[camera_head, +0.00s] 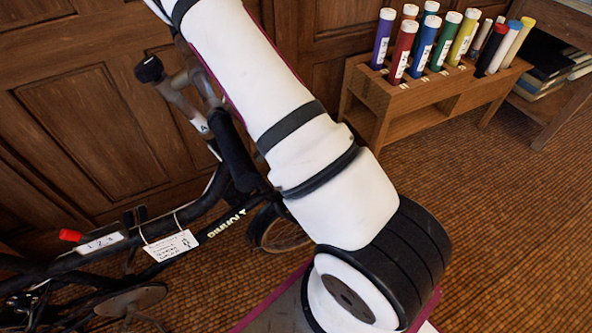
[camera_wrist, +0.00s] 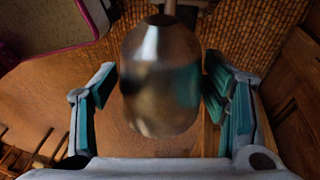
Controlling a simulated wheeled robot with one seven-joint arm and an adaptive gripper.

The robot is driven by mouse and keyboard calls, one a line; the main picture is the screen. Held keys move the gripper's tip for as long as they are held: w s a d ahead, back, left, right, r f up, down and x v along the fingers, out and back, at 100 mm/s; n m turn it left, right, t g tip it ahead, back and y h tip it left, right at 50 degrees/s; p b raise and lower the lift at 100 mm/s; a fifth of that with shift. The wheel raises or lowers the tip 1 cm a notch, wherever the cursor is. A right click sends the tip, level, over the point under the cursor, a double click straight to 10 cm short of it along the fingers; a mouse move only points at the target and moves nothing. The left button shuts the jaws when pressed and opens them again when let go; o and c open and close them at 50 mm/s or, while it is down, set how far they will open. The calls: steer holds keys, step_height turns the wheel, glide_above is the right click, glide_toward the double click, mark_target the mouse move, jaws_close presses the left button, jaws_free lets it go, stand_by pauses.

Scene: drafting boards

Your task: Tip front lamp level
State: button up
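A rounded metal lamp head (camera_wrist: 160,85) fills the middle of the wrist view, with a thin stem or neck (camera_wrist: 170,7) at the top of the picture. My gripper (camera_wrist: 158,72) has its teal-padded fingers spread, one on each side of the lamp head. A narrow gap shows beside the left finger; on the right the pad is very near the metal, and I cannot tell whether it touches. The lamp's tilt is hard to judge from this close. In the camera_head view my arm fills the middle, and neither my gripper nor the lamp can be made out.
A black bicycle (camera_head: 197,236) with a paper tag leans near panelled wood (camera_head: 90,120) at left. A wooden rack (camera_head: 415,100) of several coloured tubes stands at the upper right, beside a low shelf (camera_head: 550,100). The woven floor (camera_head: 520,230) is clear at lower right.

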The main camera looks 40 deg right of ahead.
steer(key=shift+r, duration=0.1)
steer(key=v, duration=1.2)
steer(key=shift+d, duration=0.1)
stand_by(0.4)
